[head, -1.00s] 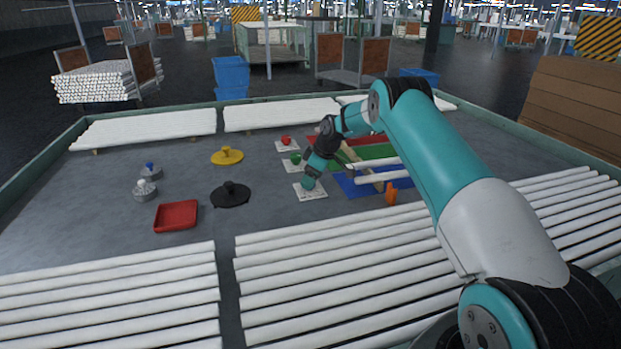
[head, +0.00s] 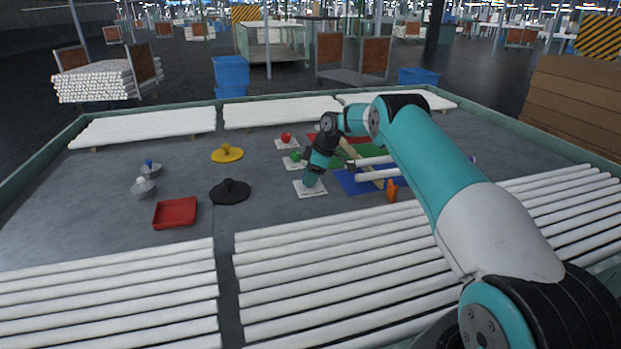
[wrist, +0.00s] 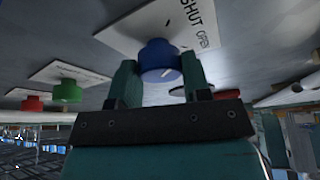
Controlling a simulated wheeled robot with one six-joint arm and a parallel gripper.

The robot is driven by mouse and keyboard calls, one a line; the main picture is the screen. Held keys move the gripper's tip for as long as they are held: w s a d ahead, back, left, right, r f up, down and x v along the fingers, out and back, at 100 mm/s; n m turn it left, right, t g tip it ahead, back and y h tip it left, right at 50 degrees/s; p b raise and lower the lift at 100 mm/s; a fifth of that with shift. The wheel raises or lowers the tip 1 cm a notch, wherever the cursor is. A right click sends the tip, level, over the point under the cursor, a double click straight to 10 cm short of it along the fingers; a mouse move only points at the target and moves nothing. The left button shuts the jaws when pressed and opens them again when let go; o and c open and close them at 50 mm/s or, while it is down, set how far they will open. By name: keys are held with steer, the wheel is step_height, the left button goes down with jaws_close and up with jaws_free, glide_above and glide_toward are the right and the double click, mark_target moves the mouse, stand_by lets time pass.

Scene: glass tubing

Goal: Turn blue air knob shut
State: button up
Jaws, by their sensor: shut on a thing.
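The blue air knob (wrist: 160,62) sits on a white plate (wrist: 150,30) printed SHUT and OPEN in the wrist view. My gripper (wrist: 160,80) is shut on the blue knob, one finger on each side of it. A light mark shows on the knob's face. In the head view my gripper (head: 311,181) is down at the nearest white plate (head: 308,191), and the arm's end hides the blue knob there.
A green knob (head: 296,155) and a red knob (head: 286,137) stand on plates behind. White tubes lie over coloured mats (head: 350,182) to the right. A black disc (head: 230,195), yellow disc (head: 227,155) and red tray (head: 176,213) lie left.

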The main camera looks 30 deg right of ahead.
steer(key=shift+w+r+n+p, duration=0.1)
steer(key=shift+r+n+p, duration=0.1)
steer(key=shift+n+p, duration=0.5)
steer(key=shift+p, duration=0.25)
steer(key=shift+f+g, duration=0.1)
steer(key=shift+g, duration=0.2)
steer(key=o, duration=0.9)
steer(key=p+v, duration=1.2)
steer(key=v, duration=0.5)
steer(key=shift+d, duration=0.25)
